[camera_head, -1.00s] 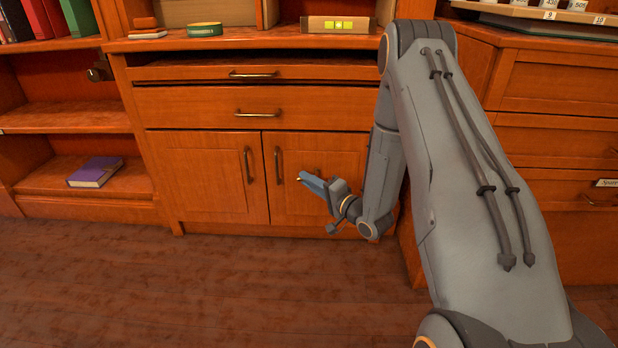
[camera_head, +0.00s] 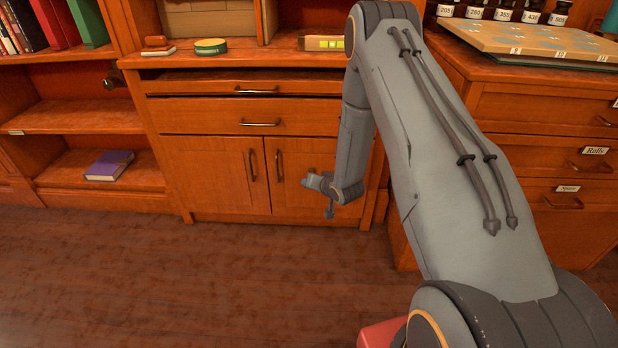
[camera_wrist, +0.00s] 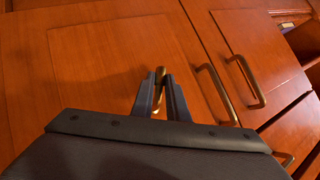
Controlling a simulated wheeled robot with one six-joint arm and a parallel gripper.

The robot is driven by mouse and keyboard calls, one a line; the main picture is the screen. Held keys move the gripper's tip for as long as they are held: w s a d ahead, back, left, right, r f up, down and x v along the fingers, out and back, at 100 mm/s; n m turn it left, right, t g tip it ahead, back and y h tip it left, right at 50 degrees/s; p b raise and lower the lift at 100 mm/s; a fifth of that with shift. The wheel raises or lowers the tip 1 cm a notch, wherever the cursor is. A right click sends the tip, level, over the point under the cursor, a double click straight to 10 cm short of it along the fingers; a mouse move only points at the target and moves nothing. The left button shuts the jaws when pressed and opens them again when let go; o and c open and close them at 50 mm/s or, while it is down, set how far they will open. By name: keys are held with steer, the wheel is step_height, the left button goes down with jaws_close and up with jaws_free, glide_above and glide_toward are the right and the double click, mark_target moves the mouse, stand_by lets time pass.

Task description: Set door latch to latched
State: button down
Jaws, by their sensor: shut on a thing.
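A small brass piece (camera_wrist: 160,73), probably the door latch, shows between my fingertips in the wrist view; most of it is hidden, so I cannot tell its setting. My gripper (camera_wrist: 161,82) is shut on it, in front of the right cabinet door (camera_wrist: 100,65). In the head view my gripper (camera_head: 305,181) is at the right cabinet door (camera_head: 300,163), right of its brass handle (camera_head: 279,165). The latch cannot be made out there. The left cabinet door (camera_head: 218,172) looks closed beside it.
The right door's handle (camera_wrist: 218,95) is close beside my fingers in the wrist view. Drawers (camera_head: 250,117) are above the doors. A drawer cabinet (camera_head: 540,150) stands at the right. A purple book (camera_head: 109,165) lies on the left shelf. The floor (camera_head: 200,280) in front is clear.

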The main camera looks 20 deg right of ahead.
steer(key=shift+s+d+n+g+h+p, duration=0.1)
steer(key=shift+d+n+g+h+p, duration=0.15)
steer(key=shift+n+h+p, duration=0.3)
steer(key=shift+d+n+g+h+p, duration=0.1)
steer(key=shift+n+g+h+p, duration=0.25)
steer(key=shift+h, duration=0.35)
steer(key=shift+s+d+n+g+h+p, duration=0.1)
steer(key=shift+d+n+g+h+p, duration=0.15)
steer(key=shift+h+p, duration=0.35)
steer(key=shift+w+h, duration=0.1)
steer(key=shift+h, duration=0.15)
steer(key=c, duration=1.7)
jaws_free()
steer(key=shift+f, duration=0.1)
steer(key=p+v, duration=0.2)
steer(key=v, duration=0.6)
steer(key=shift+w, duration=0.1)
